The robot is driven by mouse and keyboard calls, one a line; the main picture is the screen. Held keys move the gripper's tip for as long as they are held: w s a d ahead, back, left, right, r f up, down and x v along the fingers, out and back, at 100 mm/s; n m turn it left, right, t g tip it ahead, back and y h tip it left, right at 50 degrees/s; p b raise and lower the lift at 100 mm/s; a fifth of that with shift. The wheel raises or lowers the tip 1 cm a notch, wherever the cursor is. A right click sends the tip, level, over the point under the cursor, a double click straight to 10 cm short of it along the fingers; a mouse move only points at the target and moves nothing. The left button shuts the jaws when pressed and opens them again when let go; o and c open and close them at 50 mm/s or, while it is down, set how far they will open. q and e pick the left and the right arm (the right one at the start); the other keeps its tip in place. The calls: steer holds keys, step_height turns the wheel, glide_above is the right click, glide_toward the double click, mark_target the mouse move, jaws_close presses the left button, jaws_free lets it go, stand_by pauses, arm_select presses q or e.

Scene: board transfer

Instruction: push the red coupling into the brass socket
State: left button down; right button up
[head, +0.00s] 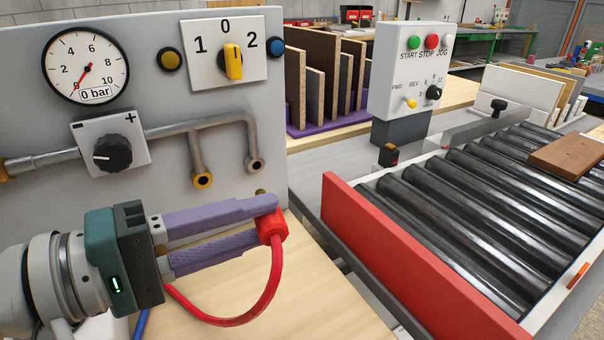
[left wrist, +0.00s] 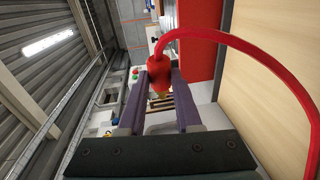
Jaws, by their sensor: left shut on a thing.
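The red coupling (head: 272,228) is between the fingertips of my left gripper (head: 262,217), which is shut on it. A red hose loops down from it. In the left wrist view the coupling (left wrist: 160,72) sits between the two purple fingers, with a small brass-coloured end showing below it. The brass socket (head: 203,180) is a ring with a dark hole at the end of the left pipe branch on the grey panel. The coupling is apart from it, lower and to the right. My right gripper is not in view.
A second, darker port (head: 256,164) ends the right pipe branch. The panel carries a gauge (head: 86,66) reading about 0 bar, a black knob (head: 113,152) and a yellow selector (head: 232,62). A roller conveyor (head: 450,200) with a red side plate (head: 400,260) stands at right.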

arm_select(q)
steer(key=w+a+f+n+t+y, duration=0.1)
steer(key=a+f+n+t, duration=0.1)
steer(key=a+f+t, duration=0.1)
steer(key=shift+w+a+f+n+t+y, duration=0.15)
steer(key=shift+a+f+n+t+y, duration=0.25)
steer(key=shift+a, duration=0.35)
steer(key=shift+f, duration=0.1)
steer(key=shift+w+a+b, duration=0.55)
steer(key=shift+w+b, duration=0.2)
steer(key=shift+w, duration=0.05)
steer(key=shift+w+a+b, duration=0.55)
steer(key=shift+w+b, duration=0.15)
steer(key=shift+w, duration=0.05)
steer(key=shift+w+a+b, duration=0.55)
steer(key=shift+w+b, duration=0.2)
steer(key=shift+w, duration=0.05)
steer(key=shift+w+a+b, duration=0.1)
steer(key=shift+b, duration=0.2)
